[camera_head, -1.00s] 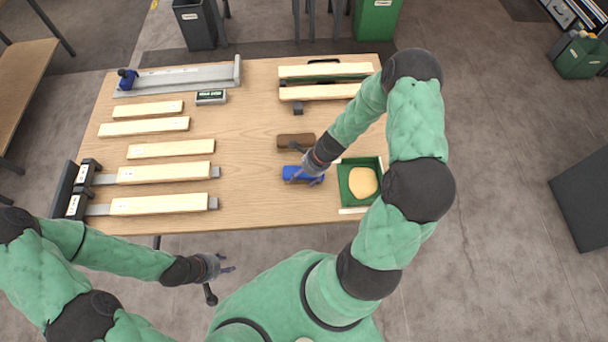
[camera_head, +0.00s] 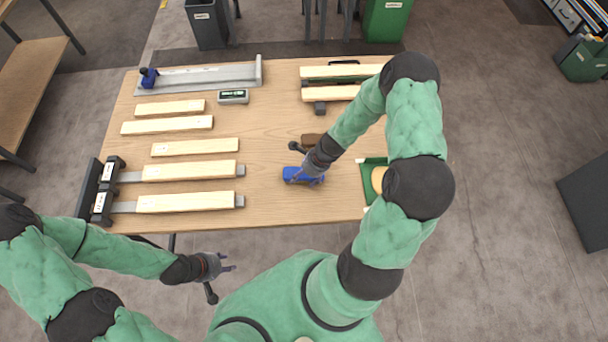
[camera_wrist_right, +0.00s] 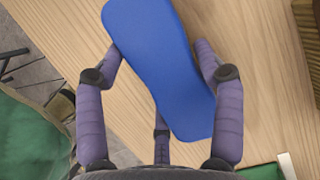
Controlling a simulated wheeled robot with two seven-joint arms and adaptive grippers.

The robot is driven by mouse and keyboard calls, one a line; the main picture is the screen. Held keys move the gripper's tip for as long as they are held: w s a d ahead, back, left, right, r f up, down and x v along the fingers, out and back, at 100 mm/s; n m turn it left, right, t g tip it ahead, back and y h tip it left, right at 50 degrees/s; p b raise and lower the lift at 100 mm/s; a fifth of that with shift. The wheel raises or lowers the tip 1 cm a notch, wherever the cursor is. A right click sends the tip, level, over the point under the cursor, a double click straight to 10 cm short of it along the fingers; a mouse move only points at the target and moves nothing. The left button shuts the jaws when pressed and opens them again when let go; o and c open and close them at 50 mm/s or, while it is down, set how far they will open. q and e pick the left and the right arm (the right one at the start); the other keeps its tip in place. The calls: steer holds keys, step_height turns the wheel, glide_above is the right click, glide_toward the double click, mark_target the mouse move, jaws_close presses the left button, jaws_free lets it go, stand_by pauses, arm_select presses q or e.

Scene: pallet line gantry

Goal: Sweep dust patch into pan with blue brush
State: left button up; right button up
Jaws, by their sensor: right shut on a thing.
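A blue brush (camera_head: 291,174) is between the fingers of my right gripper (camera_head: 313,179), over the table's front middle. In the right wrist view the blue brush (camera_wrist_right: 160,60) lies between the spread fingers (camera_wrist_right: 165,80), which are shut on it. I cannot tell whether it touches the tabletop. To its right is a green pan (camera_head: 367,185) with a rounded tan-yellow patch (camera_head: 378,177) in it, partly hidden by my right arm. I cannot tell if this patch is the dust. My left gripper (camera_head: 230,263) is open and empty, in front of the table's edge.
Several pale wooden slats lie on the table's left (camera_head: 190,171). More slats (camera_head: 330,92) and a small display box (camera_head: 233,97) are at the back. Bare tabletop (camera_head: 262,150) lies left of the brush.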

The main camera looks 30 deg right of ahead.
steer(key=v, duration=0.1)
steer(key=p+v, duration=0.2)
steer(key=v, duration=0.1)
steer(key=shift+w+a+r, duration=0.2)
steer(key=shift+w+a, duration=0.05)
step_height(320, 180, up, 2)
steer(key=shift+w+a+r+p, duration=0.1)
steer(key=shift+a+p, duration=0.05)
steer(key=shift+p, duration=1.05)
steer(key=shift+r+p, duration=0.75)
steer(key=shift+r, duration=0.05)
steer(key=shift+f, duration=0.1)
